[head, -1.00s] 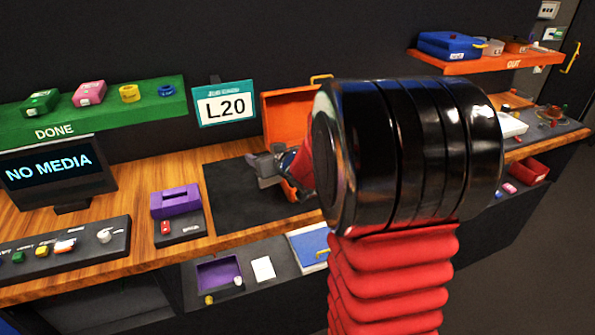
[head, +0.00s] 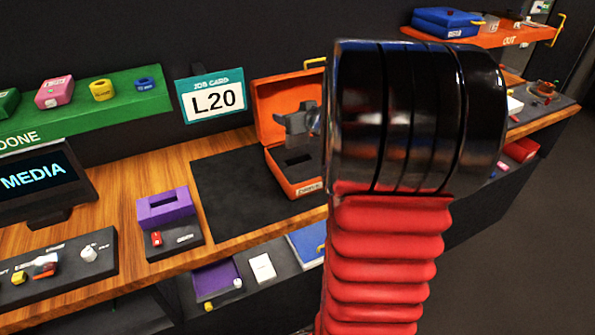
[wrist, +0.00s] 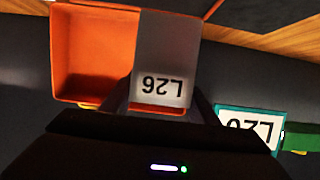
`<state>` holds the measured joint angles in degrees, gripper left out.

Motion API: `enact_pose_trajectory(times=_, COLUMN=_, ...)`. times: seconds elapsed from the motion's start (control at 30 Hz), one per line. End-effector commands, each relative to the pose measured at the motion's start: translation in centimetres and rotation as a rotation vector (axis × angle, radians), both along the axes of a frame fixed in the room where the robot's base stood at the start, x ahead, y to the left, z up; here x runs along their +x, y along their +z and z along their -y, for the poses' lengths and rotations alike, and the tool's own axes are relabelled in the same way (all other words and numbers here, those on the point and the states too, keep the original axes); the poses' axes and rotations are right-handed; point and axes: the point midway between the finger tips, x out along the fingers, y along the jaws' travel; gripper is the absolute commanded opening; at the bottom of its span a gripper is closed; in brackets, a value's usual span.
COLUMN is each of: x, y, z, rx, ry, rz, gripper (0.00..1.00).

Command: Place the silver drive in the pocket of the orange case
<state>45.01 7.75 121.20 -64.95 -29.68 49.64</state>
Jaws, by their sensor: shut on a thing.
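The orange case (head: 293,185) stands open on the bench, its lid upright at the back and a dark pocket (head: 298,158) in its base. My gripper (wrist: 163,104) is shut on the silver drive (wrist: 165,50), whose upside-down label appears to read L26. In the head view, my gripper and the drive show as a grey shape (head: 300,122) in front of the lid, above the pocket. They look apart from the base. My arm hides the right part of the case. The orange lid (wrist: 92,55) also shows in the wrist view, beside the drive.
A job card (head: 212,98) reading L20 stands behind a dark mat (head: 235,195), which is bare left of the case. A purple block (head: 163,208) and the monitor (head: 40,180) stand further left. The orange OUT shelf (head: 490,38) is at the right.

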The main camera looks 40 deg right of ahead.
Motion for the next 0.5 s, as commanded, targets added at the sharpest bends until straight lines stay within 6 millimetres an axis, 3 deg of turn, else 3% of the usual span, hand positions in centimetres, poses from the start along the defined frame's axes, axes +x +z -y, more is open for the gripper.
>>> enact_pose_trajectory(times=0.17, x=-0.2, y=-0.8, z=0.3, rx=0.003, ry=-0.006, rz=0.0, gripper=0.28)
enact_pose_trajectory(times=0.5, x=-0.3, y=-5.7, z=0.3, rx=0.003, ry=-0.007, rz=-0.002, gripper=0.28)
